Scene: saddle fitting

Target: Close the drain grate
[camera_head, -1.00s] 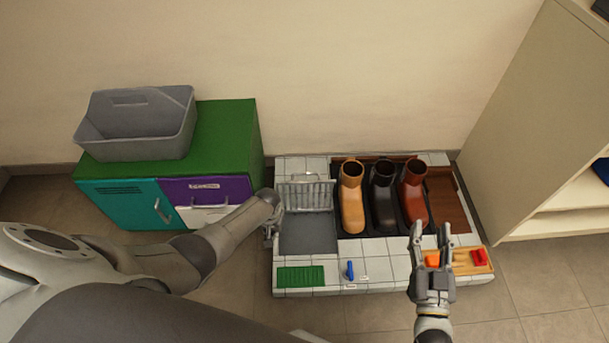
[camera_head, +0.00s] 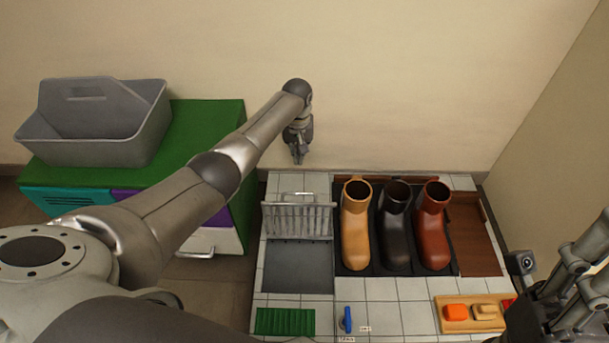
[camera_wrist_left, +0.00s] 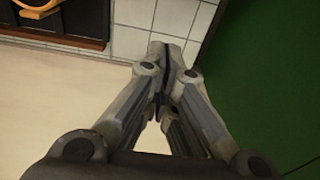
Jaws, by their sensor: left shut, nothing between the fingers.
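The drain grate (camera_head: 297,220) is a grey barred panel standing upright at the back edge of a dark square drain opening (camera_head: 297,268) in the white tiled platform. A light handle bar shows along its top. My left gripper (camera_head: 298,160) is shut and empty, pointing down behind and above the grate, near the wall, and apart from it. In the left wrist view the closed fingers (camera_wrist_left: 166,52) are above white tiles; the grate is not clearly seen there. My right gripper (camera_head: 572,300) is at the lower right, partly cut off by the frame; its fingertips are not clear.
Three boots, tan (camera_head: 355,225), black (camera_head: 396,228) and red-brown (camera_head: 433,226), stand in a black tray right of the drain. A green mat (camera_head: 285,321), blue lever (camera_head: 346,320) and wooden tray (camera_head: 450,326) lie in front. A green cabinet (camera_head: 215,125) with a grey bin (camera_head: 95,125) stands left.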

